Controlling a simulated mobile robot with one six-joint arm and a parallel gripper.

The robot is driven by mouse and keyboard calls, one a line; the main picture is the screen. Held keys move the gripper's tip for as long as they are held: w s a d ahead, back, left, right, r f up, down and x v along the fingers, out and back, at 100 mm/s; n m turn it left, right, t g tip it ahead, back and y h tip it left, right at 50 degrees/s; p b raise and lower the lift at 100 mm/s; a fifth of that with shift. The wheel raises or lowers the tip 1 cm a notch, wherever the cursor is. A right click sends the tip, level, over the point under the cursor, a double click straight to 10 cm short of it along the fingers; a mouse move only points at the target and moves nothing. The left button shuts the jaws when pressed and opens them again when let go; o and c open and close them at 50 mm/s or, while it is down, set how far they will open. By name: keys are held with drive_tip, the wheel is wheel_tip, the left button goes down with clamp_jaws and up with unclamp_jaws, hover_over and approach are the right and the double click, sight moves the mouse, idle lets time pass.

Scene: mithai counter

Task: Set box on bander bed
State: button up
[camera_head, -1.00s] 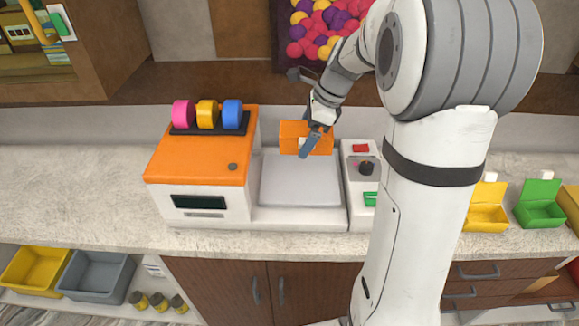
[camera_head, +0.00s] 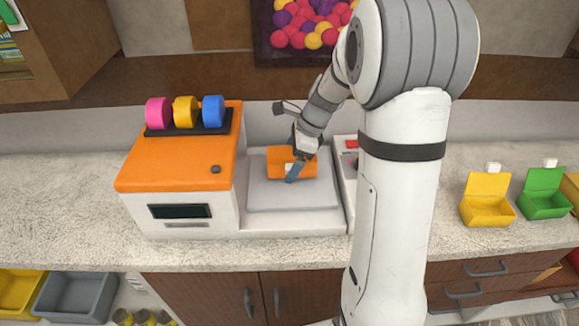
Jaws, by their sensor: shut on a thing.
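An orange box (camera_head: 279,161) is in my gripper (camera_head: 291,171), over the back middle part of the grey bander bed (camera_head: 265,198). My gripper reaches down from the upper right and is shut on the box. The fingers cover part of the box's front. I cannot tell whether the box's underside touches the bed. The bander's orange housing (camera_head: 180,165) stands just left of the bed, with pink, yellow and blue rolls on top.
The control panel (camera_head: 347,170) right of the bed is partly hidden by my arm. Open yellow (camera_head: 487,212) and green (camera_head: 545,205) boxes stand on the counter at the right. The counter left of the bander (camera_head: 60,205) is clear. A picture of colourful balls hangs behind.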

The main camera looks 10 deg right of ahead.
drive_tip(key=shift+f, duration=1.45)
drive_tip(key=shift+f, duration=0.1)
drive_tip(key=o, duration=0.7)
drive_tip(key=shift+f, duration=0.1)
drive_tip(key=shift+o, duration=0.2)
